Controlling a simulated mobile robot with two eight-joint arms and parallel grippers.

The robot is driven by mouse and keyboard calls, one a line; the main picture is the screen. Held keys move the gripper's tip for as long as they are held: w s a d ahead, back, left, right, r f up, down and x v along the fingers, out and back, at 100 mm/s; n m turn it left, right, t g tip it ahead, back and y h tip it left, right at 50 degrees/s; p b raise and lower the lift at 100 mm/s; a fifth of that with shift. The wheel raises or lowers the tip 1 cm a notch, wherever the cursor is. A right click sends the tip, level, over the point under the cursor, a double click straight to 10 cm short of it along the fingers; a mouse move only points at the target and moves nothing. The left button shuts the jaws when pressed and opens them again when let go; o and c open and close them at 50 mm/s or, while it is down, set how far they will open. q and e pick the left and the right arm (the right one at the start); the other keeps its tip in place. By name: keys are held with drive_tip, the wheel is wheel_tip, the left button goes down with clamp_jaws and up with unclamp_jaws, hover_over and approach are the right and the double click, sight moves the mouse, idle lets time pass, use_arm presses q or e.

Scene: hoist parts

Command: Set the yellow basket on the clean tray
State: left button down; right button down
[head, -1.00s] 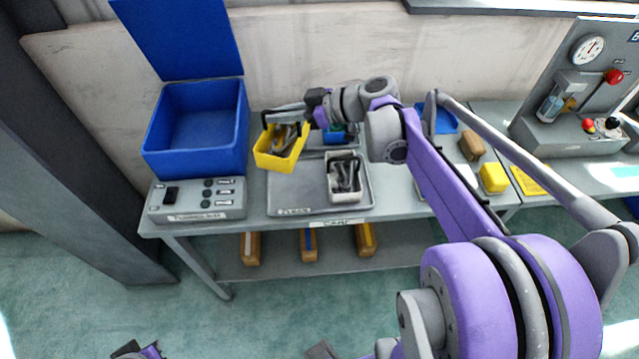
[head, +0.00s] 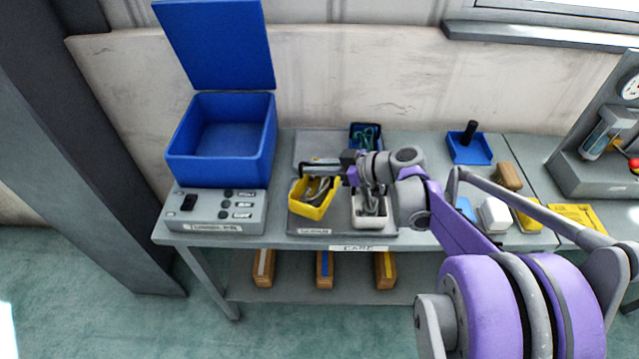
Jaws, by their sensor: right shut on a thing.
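The yellow basket (head: 311,210) holds grey metal parts. It is over the left part of the grey clean tray (head: 345,231), close to its front label; I cannot tell whether its base touches the tray. My right gripper (head: 326,168) is shut on the basket at its upper back side, with the arm reaching in from the right. A white basket (head: 359,219) with grey parts stands on the right part of the same tray, partly hidden by my arm. My left gripper is out of view.
An open blue box (head: 221,158) stands left, behind a grey switch panel (head: 212,212). Another grey tray (head: 312,149) lies behind, with a small blue bin (head: 366,131) near it. Right of my arm are a blue tray (head: 470,150), a white block (head: 494,215) and a yellow one.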

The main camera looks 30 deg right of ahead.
sight(302, 179)
drive_tip(key=shift+f+b, duration=0.3)
drive_tip(key=shift+f, duration=1.75)
drive_tip(key=shift+f, duration=0.15)
drive_tip(key=c, duration=0.9)
unclamp_jaws()
